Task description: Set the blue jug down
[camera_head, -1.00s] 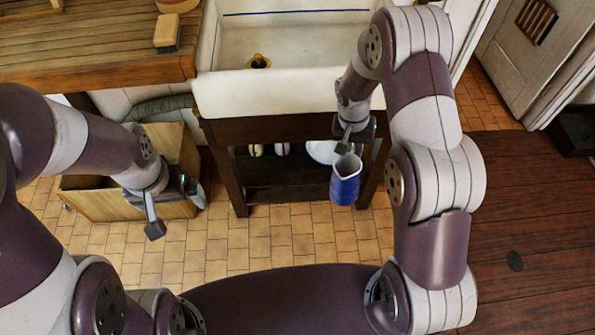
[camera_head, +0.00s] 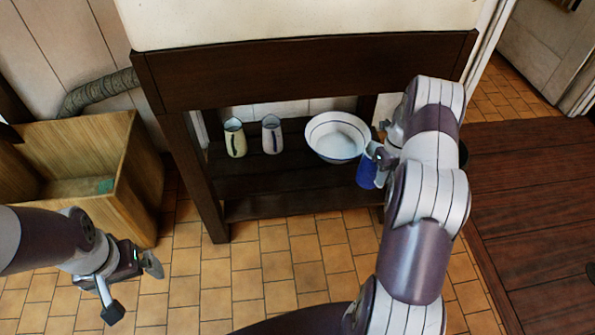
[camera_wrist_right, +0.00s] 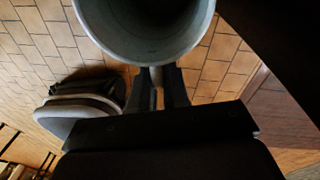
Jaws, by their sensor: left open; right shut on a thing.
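The blue jug (camera_head: 366,172) is at the right front of the dark lower shelf (camera_head: 270,185) under the sink, partly hidden by my right gripper (camera_head: 379,160). My right gripper is shut on the jug. In the right wrist view the jug's pale open rim (camera_wrist_right: 145,30) fills the top, with the fingers (camera_wrist_right: 160,88) meeting just below it. I cannot tell whether the jug's base touches the shelf. My left gripper (camera_head: 132,287) is open and empty over the tiled floor at the lower left.
A white basin (camera_head: 337,138) stands just left of the blue jug on the shelf. A cream jug (camera_head: 235,138) and a pale jug (camera_head: 271,135) stand further left. Dark table legs (camera_head: 195,175) frame the shelf. A wooden crate (camera_head: 130,180) is at the left. The shelf's front middle is clear.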

